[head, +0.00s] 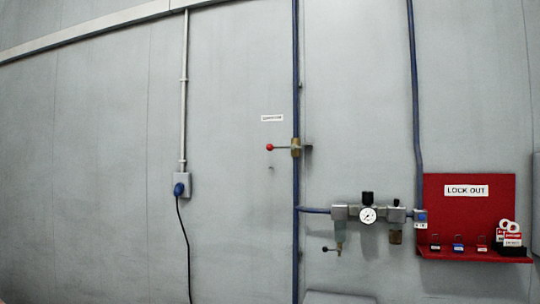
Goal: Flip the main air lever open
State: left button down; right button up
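The lever (281,148) has a red ball knob (270,147) and sticks out level to the left from a brass valve (296,147). The valve sits on a vertical blue pipe (295,80) on the grey wall. The lever lies across the pipe's direction. A small white label (272,118) is on the wall just above and left of it; its text is too small to read. A smaller black-knobbed lever (328,249) shows lower down, below the air regulator unit (368,213). Neither of my grippers is in view.
A round gauge (367,215) sits on the regulator unit. A red LOCK OUT board (468,215) with padlocks and tags hangs at the right. A blue plug (179,190) with a black cable is in a wall socket at the left. The wall around the lever is mostly clear.

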aim_at(269, 147)
jog(key=i+l+u, duration=0.2)
jog(key=i+l, duration=1.45)
jog(key=i, duration=0.15)
